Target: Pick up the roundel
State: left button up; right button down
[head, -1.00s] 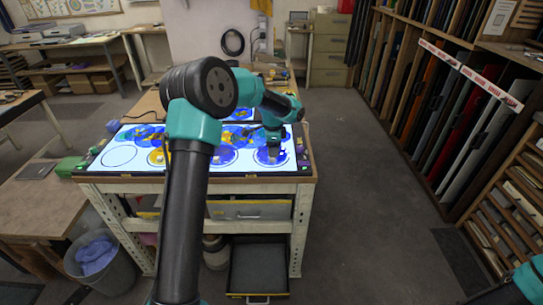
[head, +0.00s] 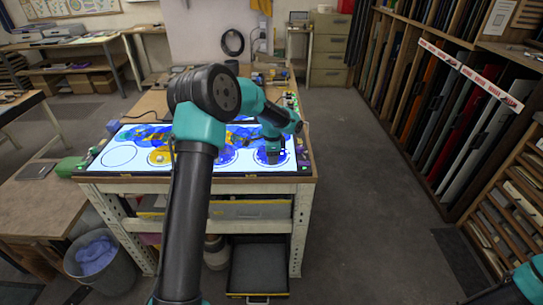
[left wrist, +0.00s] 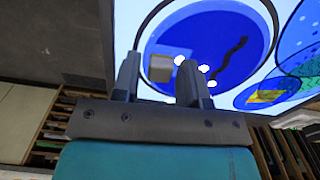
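A blue roundel (head: 263,162) lies at the right end of the lit white panel (head: 190,173), inside a dark drawn circle, partly hidden by my left gripper (head: 270,158). In the left wrist view the roundel (left wrist: 215,45) is a blue disc with a dark wavy line and bright spots. A small beige block (left wrist: 161,68) shows at its lower left, between the finger directions. My left gripper (left wrist: 158,82) is open, its two fingers apart with nothing clasped, close over the roundel's edge. My right gripper is out of view.
The circle at the far left is empty. Blue and yellow pieces lie behind. Glass racks (head: 470,110) line the right side.

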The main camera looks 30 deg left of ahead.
pick_arm(q)
grip_shut()
jog(key=shift+r, duration=0.1)
dwell(0.3)
jog(key=shift+r, duration=1.4)
jog(key=shift+s+d+r, duration=0.1)
jog(key=shift+s+r, duration=0.05)
jog(key=shift+r, duration=0.2)
jog(key=s+d+r, duration=0.1)
jog(key=s+d, duration=0.7)
jog(key=s, duration=0.5)
jog(key=shift+s+r, duration=0.15)
jog(key=shift+s, duration=0.05)
jog(key=shift+d, duration=0.1)
